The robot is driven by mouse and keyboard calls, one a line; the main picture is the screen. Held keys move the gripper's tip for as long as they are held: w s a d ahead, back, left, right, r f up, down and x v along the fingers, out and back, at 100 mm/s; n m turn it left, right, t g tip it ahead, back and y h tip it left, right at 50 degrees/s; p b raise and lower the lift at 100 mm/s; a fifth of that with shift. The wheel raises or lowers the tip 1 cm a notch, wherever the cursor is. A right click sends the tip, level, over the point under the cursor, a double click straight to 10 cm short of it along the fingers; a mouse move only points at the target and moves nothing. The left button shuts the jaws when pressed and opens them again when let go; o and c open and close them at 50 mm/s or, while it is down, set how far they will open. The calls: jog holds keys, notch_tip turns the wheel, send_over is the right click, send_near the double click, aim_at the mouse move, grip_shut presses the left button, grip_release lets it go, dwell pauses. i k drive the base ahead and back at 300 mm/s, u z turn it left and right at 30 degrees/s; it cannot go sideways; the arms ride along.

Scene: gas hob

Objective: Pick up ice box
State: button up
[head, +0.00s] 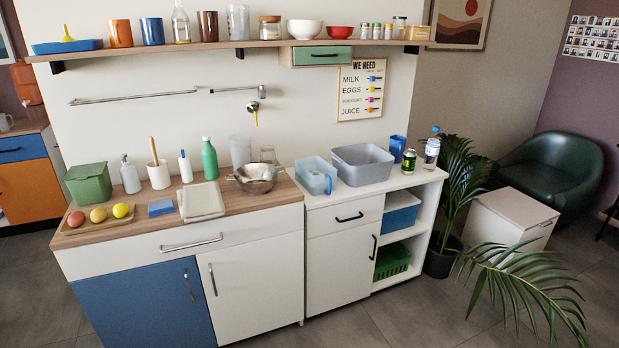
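Nothing in the head view is labelled as an ice box. A white lidded box (511,218) stands on the floor at the right, in front of a green armchair, and looks most like one. Palm fronds cover part of its lower front, and its lid looks closed. A light-blue translucent container (316,177) and a grey open bin (362,166) also stand on the white counter.
A potted palm (452,220) stands between the white cabinet (335,275) and the white box, its fronds reaching out in front. The green armchair (548,175) is behind the box. Front floor is partly clear.

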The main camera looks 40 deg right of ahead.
aim_at(317, 177)
jog(key=i, duration=0.9)
jog(key=z, duration=0.05)
